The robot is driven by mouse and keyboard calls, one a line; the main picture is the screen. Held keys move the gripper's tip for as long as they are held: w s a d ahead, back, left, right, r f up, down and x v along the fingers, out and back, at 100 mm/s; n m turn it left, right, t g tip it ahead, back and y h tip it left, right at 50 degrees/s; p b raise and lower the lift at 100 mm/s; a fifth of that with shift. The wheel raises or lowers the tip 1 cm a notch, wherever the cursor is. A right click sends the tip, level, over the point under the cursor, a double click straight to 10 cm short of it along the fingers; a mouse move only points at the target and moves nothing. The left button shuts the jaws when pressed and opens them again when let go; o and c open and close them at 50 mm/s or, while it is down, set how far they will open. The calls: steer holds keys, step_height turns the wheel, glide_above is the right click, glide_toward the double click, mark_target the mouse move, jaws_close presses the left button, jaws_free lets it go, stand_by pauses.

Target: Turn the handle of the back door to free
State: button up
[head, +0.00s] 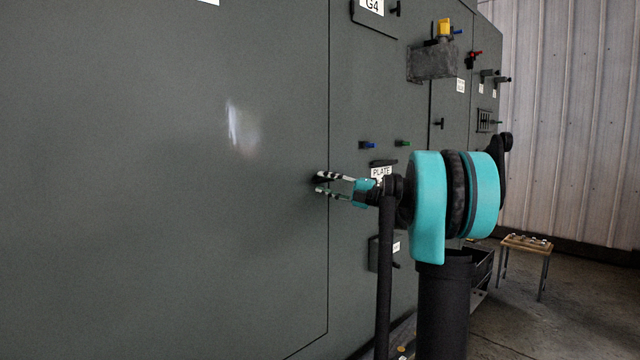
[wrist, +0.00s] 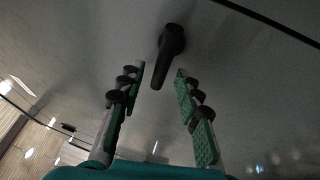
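A black lever handle (wrist: 170,48) sits on the grey cabinet door in the wrist view. Its round hub is at the top and its lever points down and slightly left. My gripper (wrist: 160,70) is open, with green-padded fingers on either side of the lever's lower end in the picture. I see no finger touching it, and cannot tell how deep the lever lies between them. In the head view my gripper (head: 319,182) is open close to the grey door (head: 180,200), by its right seam. The handle there is mostly lost among the dark fingertips.
Right of the seam, the cabinet carries a PLATE label (head: 381,172), small blue (head: 367,145) and green (head: 404,143) knobs and a grey box with a yellow part (head: 445,28). A small stool (head: 527,245) stands at the right on open floor.

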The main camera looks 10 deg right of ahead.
steer(key=v, duration=0.9)
steer(key=shift+s+d, duration=0.15)
steer(key=shift+d, duration=0.1)
steer(key=w+d+f+m+t+h, duration=0.15)
steer(key=d+m+t+h, duration=0.35)
steer(key=m+t+h, duration=0.9)
steer(key=s+d+f+m+g+h, duration=0.1)
steer(key=s+f+m+g+h, duration=0.3)
steer(key=f+m, duration=0.35)
steer(key=s+d+f+m+g+h, duration=0.2)
steer(key=s+f+m+g+h, duration=0.25)
steer(key=f, duration=0.45)
steer(key=s+a+f+m+g+y, duration=0.1)
steer(key=s+a+f+g, duration=0.3)
steer(key=s+f, duration=0.4)
steer(key=s+a+f+m+g+y, duration=0.2)
steer(key=s+a+f+g, duration=0.1)
steer(key=s+f, duration=0.6)
steer(key=s+a+f+m+g+y, duration=0.1)
steer(key=s+a+f+g, duration=0.3)
steer(key=s+f, duration=0.5)
steer(key=shift+s+a+f+m+g+y, duration=0.25)
steer(key=shift+s+a+m+g+y, duration=0.15)
steer(key=shift+s+a+y, duration=0.3)
